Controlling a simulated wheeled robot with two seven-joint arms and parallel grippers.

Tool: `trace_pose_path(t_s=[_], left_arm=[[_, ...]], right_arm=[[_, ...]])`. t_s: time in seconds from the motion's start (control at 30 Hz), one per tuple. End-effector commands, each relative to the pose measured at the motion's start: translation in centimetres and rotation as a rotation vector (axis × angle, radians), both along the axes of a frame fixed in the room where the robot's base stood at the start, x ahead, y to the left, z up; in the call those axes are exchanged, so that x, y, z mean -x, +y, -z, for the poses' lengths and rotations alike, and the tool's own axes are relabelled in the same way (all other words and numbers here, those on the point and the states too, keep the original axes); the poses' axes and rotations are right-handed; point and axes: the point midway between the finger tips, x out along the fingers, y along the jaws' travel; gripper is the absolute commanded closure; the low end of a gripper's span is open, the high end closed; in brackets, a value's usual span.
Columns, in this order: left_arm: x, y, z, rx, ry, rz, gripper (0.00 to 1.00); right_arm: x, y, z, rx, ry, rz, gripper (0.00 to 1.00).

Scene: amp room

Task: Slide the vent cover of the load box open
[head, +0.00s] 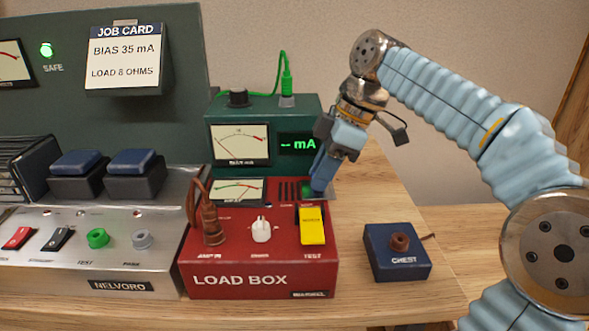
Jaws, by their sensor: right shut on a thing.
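The red load box (250,262) stands on the wooden bench. Dark vent slots (288,191) show on its top panel, near the back right. The vent cover (329,194) is a small greyish plate to the right of the slots, at the box's back right corner, mostly hidden behind my gripper. My right gripper (318,187) reaches down to it, its blue fingers shut on the cover's grip, which they hide. A small green patch shows beside the fingertips. My left gripper is not in view.
On the load box are a meter (237,191), a brown plug (211,222), a white knob (261,229) and a yellow switch (312,226). A green meter unit (270,110) stands behind.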

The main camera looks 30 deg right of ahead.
Motion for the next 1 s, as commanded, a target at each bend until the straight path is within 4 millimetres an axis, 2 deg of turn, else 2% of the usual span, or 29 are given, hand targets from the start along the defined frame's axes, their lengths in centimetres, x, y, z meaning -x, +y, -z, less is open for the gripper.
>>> trace_pose_path(t_s=[0.1,0.4,0.43,0.57,0.6,0.87,1.0], left_arm=[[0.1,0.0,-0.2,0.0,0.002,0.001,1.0],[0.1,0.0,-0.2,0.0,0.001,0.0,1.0],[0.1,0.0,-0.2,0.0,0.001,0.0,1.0],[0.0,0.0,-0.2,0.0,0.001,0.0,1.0],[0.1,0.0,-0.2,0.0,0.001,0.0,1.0],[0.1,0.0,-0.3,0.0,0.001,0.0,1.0],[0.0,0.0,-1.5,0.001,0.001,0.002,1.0]], right_arm=[[0.4,-1.0,-0.1,0.001,-0.003,0.005,1.0],[0.6,-1.3,-0.1,0.005,-0.002,0.006,1.0],[0.6,-1.3,-0.1,0.005,-0.002,0.006,0.74],[0.6,-1.2,-0.1,0.003,-0.002,0.006,0.54],[0.6,-1.2,-0.1,0.003,-0.001,0.004,0.51],[0.5,-1.1,-0.2,0.001,0.0,0.003,0.51],[0.3,-0.6,-1.6,0.001,0.0,0.001,0.51]])
